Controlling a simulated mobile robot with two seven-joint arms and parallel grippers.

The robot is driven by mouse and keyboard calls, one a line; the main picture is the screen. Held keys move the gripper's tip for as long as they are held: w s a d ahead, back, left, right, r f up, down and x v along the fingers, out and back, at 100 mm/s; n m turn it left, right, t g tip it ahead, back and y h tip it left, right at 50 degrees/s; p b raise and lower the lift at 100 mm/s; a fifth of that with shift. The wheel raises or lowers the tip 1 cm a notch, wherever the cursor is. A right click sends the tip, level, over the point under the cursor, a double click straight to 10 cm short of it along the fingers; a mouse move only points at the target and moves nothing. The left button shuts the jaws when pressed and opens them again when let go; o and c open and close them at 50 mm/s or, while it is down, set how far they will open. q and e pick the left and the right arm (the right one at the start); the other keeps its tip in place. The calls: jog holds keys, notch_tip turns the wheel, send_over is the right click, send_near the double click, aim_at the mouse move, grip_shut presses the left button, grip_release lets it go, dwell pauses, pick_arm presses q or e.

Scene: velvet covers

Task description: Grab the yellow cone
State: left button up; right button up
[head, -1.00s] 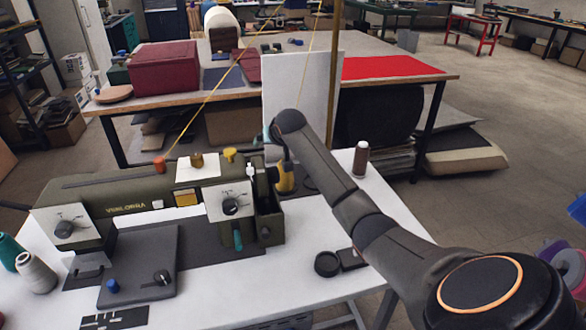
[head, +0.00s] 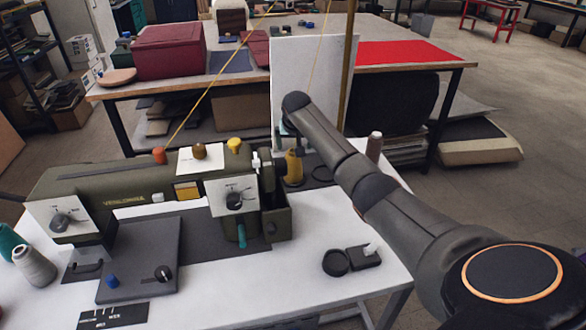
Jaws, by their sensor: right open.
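The yellow cone (head: 293,169) stands on the white table behind the right end of the green machine, near a tall white panel. My right arm reaches across from the lower right. Its gripper (head: 291,143) points down at the cone's top, with the fingers open. The fingers are small and partly lost against the dark wrist, so I cannot tell whether they touch the cone. My left gripper is not in view.
The green sewing machine (head: 135,196) fills the table's left side, with its open bin beside the cone. A brown spool (head: 374,146) stands right of my forearm. The white panel (head: 300,75) stands behind.

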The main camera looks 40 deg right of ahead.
aim_at(293, 151)
jog(key=shift+x, duration=0.9)
jog(key=shift+w+d+f+b, duration=0.1)
jog(key=shift+w+f+b, duration=0.2)
jog(key=shift+f, duration=0.3)
jog(key=shift+w+d+f+b, duration=0.1)
jog(key=shift+w+f+b, duration=0.25)
jog(key=shift+f, duration=0.3)
jog(key=shift+w+d+f+b, duration=0.2)
jog(key=shift+d+f+b, duration=0.05)
jog(key=shift+f+b, duration=0.3)
grip_shut()
jog(key=shift+r, duration=0.1)
